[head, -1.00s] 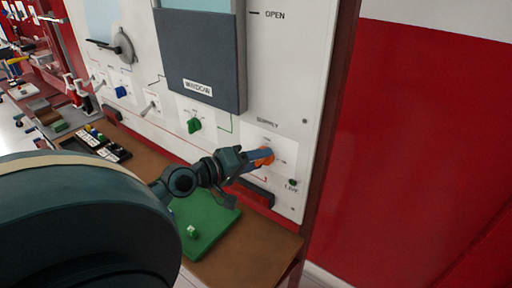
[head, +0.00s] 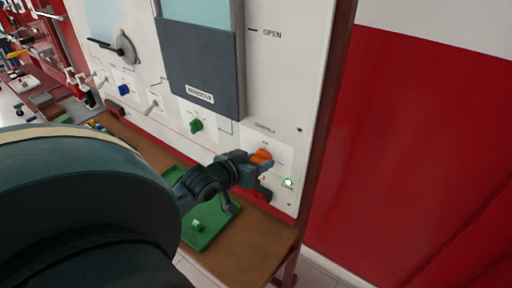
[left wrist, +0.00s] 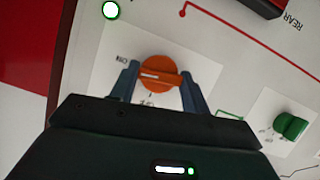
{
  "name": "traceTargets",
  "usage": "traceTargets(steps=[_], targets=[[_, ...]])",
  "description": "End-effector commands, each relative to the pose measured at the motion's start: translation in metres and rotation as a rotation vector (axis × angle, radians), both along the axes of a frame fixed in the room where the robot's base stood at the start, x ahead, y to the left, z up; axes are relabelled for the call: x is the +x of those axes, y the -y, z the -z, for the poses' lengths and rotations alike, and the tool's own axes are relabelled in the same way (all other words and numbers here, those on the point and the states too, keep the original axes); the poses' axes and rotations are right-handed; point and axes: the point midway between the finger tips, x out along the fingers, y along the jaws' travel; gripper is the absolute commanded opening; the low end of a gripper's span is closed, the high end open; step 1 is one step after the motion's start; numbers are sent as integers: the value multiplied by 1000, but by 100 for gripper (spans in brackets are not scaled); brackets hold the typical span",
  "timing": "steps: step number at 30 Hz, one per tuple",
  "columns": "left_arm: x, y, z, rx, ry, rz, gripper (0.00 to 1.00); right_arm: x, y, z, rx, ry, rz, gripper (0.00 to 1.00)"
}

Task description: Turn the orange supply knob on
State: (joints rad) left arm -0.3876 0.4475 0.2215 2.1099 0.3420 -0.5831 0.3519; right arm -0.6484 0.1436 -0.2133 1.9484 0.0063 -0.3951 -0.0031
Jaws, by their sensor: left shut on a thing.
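The orange supply knob (head: 262,155) is on the white panel (head: 285,75), low on its right side under the SUPPLY label. My left gripper (head: 257,163) is at the knob. In the left wrist view its two fingers (left wrist: 158,82) are on either side of the orange knob (left wrist: 160,70) and shut on it. There the knob's white mark lies on its left side, roughly towards the ON label (left wrist: 123,60). A small lamp (head: 288,183) below the knob is lit; it also glows in the left wrist view (left wrist: 110,10). My right gripper is not in view.
A green knob (head: 196,126) and a blue knob (head: 123,89) are further left on the panel. The dark window cover (head: 200,65) stands out above. A brown bench (head: 255,240) with a green tray (head: 205,235) lies below. A red wall is at right.

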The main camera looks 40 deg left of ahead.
Motion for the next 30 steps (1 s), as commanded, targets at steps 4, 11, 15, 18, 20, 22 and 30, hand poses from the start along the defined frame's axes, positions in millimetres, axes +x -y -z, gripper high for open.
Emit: traceTargets(steps=[4,11,15,18,20,22,30], targets=[[0,1,0,80,-8,0,24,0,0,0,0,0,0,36],[0,1,0,157,-16,0,24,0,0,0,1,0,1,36],[0,1,0,177,-19,0,24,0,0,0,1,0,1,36],[0,1,0,184,-20,1,24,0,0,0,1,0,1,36],[0,1,0,185,-20,1,24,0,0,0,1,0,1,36],[0,1,0,185,-20,1,24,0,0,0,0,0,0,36],[0,1,0,185,-20,1,53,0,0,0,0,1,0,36]])
